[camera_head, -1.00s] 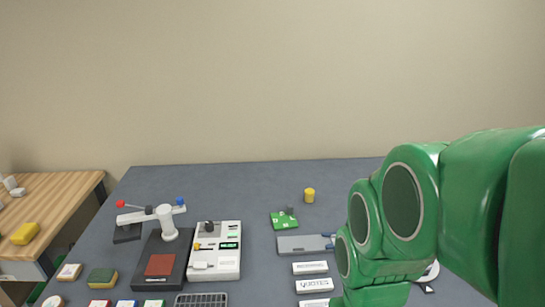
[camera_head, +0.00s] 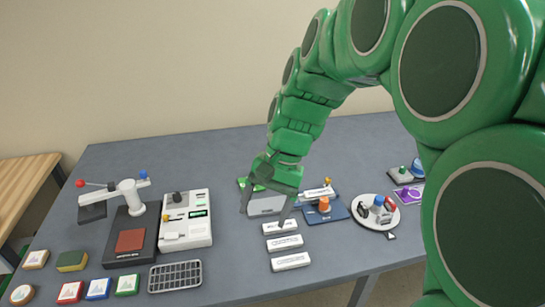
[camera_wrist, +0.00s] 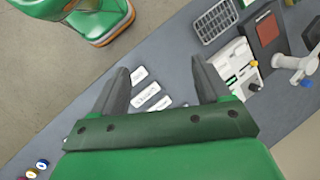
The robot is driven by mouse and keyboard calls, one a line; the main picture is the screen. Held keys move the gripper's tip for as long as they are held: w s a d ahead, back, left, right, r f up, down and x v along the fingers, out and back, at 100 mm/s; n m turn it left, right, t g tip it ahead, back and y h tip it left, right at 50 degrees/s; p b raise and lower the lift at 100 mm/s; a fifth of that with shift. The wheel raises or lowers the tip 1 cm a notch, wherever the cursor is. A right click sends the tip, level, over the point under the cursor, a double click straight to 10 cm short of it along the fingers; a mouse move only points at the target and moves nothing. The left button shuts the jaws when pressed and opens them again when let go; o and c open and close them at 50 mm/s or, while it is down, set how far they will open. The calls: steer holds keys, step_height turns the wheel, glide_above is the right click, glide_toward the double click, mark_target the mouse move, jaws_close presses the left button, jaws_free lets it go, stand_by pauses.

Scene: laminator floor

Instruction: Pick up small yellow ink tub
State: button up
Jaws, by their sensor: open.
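The small yellow ink tub does not show in the head view now; my arm covers the area of the table where a small yellow cylinder stood earlier. My gripper (camera_head: 264,214) is open and empty, pointing down above the middle of the grey table (camera_head: 225,255). Its fingers are near a grey plate (camera_head: 266,205) and a white label block (camera_head: 281,227). In the wrist view, my gripper (camera_wrist: 160,78) has its fingers wide apart with nothing held, and white label blocks (camera_wrist: 153,95) show beyond them.
A white device (camera_head: 187,222), a black press (camera_head: 128,247) and a dark grid tray (camera_head: 175,276) stand left. A blue board (camera_head: 338,210) and a round white plate (camera_head: 378,225) stand right. Several colored blocks line the front left. The back left of the table is clear.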

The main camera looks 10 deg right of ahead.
steer(key=w+d+f+m+t+y, duration=0.1)
steer(key=w+f+m+y, duration=0.15)
steer(key=w, duration=0.85)
steer(key=w+d+f+m+t+y, duration=0.1)
steer(key=w+m, duration=0.3)
steer(key=w, duration=0.6)
steer(key=w+d+f+m+y, duration=0.1)
steer(key=w+d+m+y, duration=0.15)
steer(key=w, duration=0.85)
steer(key=w+d+f+m+t, duration=0.1)
steer(key=w+d+f+m, duration=0.1)
steer(key=w+d+f, duration=0.3)
steer(key=w+d+f+m+t+y, duration=0.1)
steer(key=w+d+f+m+t, duration=0.1)
steer(key=w+d+f, duration=0.3)
steer(key=w+d+f+m+t+y, duration=0.1)
steer(key=w+d+f+m, duration=0.3)
steer(key=w+d+f, duration=0.2)
steer(key=shift+w+f+t, duration=0.2)
steer(key=shift+w+t, duration=0.1)
steer(key=shift+w, duration=0.05)
steer(key=shift+w+x, duration=0.1)
steer(key=shift+x, duration=1.85)
steer(key=shift+w+x, duration=0.15)
steer(key=shift+x, duration=1.8)
steer(key=shift+d+m, duration=0.1)
steer(key=shift+m, duration=0.2)
steer(key=shift+c, duration=0.3)
steer(key=c, duration=1.1)
steer(key=shift+r, duration=0.15)
